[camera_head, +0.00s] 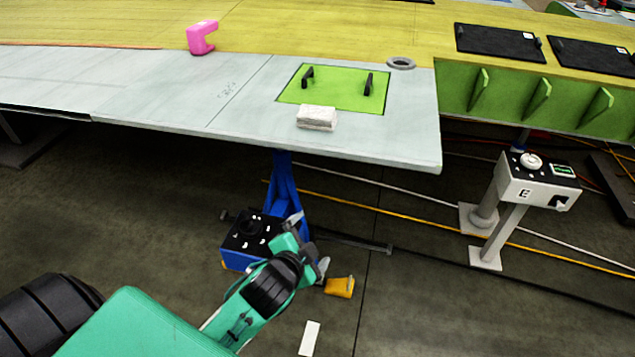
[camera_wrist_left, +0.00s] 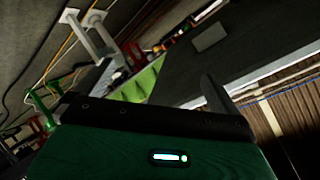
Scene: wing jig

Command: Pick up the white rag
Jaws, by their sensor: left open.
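The white rag (camera_head: 317,118) is a small folded white block. It lies on the pale grey wing surface (camera_head: 240,105), near its front edge and just in front of a bright green panel. My left gripper (camera_head: 309,244) is at the end of my teal arm, below and in front of the wing edge, well apart from the rag. It is open, and I see nothing between its fingers. In the left wrist view a dark finger (camera_wrist_left: 214,96) shows, but I cannot make out the rag there. My right gripper is not in view.
The green panel (camera_head: 333,97) has two black handles. A pink clamp (camera_head: 202,37) and a grey ring (camera_head: 401,63) lie on the wing. A blue stand (camera_head: 285,190) is under the wing edge close to my gripper. A white control pedestal (camera_head: 537,185) stands at the right.

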